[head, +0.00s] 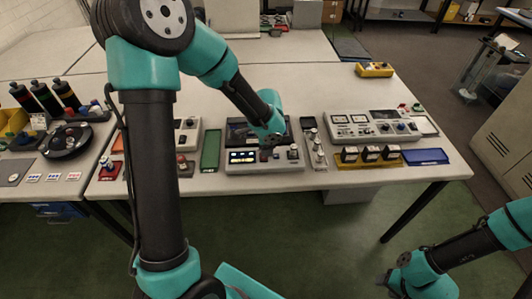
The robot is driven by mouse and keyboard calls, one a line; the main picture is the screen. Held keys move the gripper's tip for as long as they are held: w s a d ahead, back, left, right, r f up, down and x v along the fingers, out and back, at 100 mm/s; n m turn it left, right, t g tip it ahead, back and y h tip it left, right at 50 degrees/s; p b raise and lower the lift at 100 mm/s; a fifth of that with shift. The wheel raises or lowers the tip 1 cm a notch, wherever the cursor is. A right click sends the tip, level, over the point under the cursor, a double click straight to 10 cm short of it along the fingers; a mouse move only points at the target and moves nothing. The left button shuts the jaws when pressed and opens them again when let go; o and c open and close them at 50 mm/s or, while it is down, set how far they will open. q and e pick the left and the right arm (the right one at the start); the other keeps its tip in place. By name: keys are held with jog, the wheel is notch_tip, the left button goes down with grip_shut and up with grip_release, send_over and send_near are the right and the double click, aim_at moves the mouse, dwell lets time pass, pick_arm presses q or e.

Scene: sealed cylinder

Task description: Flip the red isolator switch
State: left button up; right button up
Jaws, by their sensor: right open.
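I cannot tell for sure which item is the red isolator switch. A small grey box with a red top (182,160) stands near the front edge of the bench, left of the green mat. A red pad with small parts (110,168) lies further left, and a small red part (417,107) lies at the right end. My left gripper (271,141) is low over the back of the grey control unit with yellow displays (255,164); its fingers are too small and dark to read. My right gripper (384,279) is open and empty at the lower right, off the bench.
A green mat (210,149) lies left of the control unit. A larger grey panel with dials (371,127), a yellow tray with dark blocks (367,161) and a blue tray (427,157) are on the right. A yellow box (374,70) stands behind. The rear bench is mostly clear.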

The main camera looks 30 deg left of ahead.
pick_arm(q)
jog(key=shift+w+a+f, duration=0.15)
jog(key=shift+w+f, duration=0.05)
jog(key=shift+f, duration=1.3)
jog(key=shift+w+a+f, duration=0.1)
jog(key=shift+w+f, duration=0.05)
jog(key=shift+f, duration=1.3)
jog(key=shift+c, duration=0.5)
jog(key=c, duration=0.8)
jog(key=shift+w+a+r+g+h, duration=0.1)
jog(key=shift+w+a+g+h, duration=0.15)
jog(key=shift+g, duration=0.2)
jog(key=shift+w+a+g+h, duration=0.1)
jog(key=shift+g+h, duration=0.15)
jog(key=shift+g, duration=0.2)
jog(key=shift+w+g+h, duration=0.1)
jog(key=shift+g+h, duration=0.4)
jog(key=shift+g, duration=0.1)
jog(key=o, duration=0.9)
jog(key=shift+d, duration=0.1)
